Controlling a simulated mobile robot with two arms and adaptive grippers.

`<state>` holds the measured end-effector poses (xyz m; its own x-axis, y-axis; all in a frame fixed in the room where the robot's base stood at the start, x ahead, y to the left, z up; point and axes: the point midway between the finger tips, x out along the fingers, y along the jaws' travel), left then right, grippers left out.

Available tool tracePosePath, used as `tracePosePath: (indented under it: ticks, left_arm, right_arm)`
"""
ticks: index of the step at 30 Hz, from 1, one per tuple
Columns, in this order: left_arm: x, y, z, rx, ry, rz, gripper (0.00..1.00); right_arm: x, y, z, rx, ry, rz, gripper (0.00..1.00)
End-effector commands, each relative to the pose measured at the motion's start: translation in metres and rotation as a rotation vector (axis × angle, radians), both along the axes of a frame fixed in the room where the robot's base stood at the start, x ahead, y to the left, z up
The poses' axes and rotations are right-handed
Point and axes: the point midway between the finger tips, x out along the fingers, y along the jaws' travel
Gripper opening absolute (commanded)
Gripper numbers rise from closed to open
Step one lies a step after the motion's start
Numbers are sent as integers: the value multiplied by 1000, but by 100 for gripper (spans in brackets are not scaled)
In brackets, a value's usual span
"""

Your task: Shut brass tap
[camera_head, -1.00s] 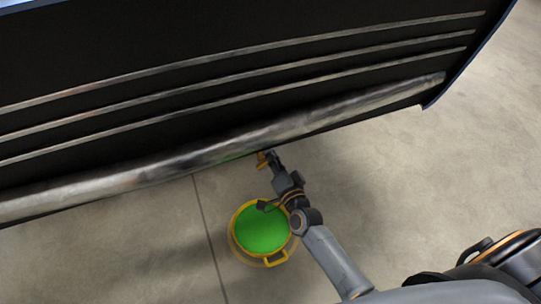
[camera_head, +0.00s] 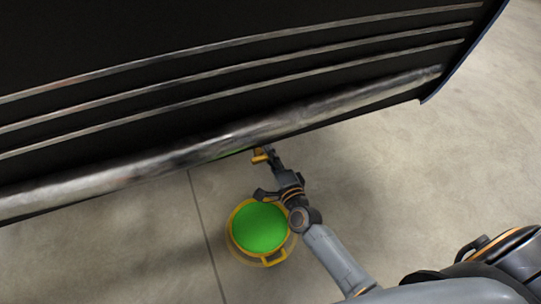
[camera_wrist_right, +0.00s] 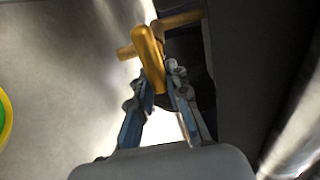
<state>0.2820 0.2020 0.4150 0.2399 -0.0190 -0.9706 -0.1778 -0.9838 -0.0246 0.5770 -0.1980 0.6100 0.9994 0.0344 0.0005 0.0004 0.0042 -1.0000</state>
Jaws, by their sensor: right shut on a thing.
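The brass tap (camera_head: 259,155) sticks out below the metal rail of the large dark unit in the head view. In the right wrist view the tap (camera_wrist_right: 150,50) shows a gold upright handle and a crosswise gold pipe. My right gripper (camera_head: 269,151) reaches up to the tap from below. Its two fingers (camera_wrist_right: 160,85) are shut on the tap's handle, one on each side of it. The fingertips' contact is partly hidden by the handle. My left gripper is not in view.
A green-filled yellow bucket (camera_head: 261,227) with a handle stands on the concrete floor beneath my right arm. The dark unit with its metal rail (camera_head: 230,138) overhangs the tap. The floor at the right (camera_head: 450,150) is clear.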

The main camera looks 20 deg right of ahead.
Motion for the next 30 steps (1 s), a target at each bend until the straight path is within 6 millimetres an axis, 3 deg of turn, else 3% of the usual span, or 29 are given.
tracePosePath:
  ticks: [13, 14, 17, 26, 30]
  left_arm:
    - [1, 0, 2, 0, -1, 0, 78]
    - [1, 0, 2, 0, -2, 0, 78]
    - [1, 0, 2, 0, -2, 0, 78]
    - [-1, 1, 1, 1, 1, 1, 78]
    - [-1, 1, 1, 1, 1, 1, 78]
  right_arm:
    - [0, -1, -1, 13, 1, -1, 0]
    - [0, -1, -1, 13, 1, -1, 18]
    - [0, -1, -1, 13, 1, -1, 38]
    - [-1, 0, -1, 11, 1, 0, 40]
    - [-11, 0, -2, 11, 3, 0, 40]
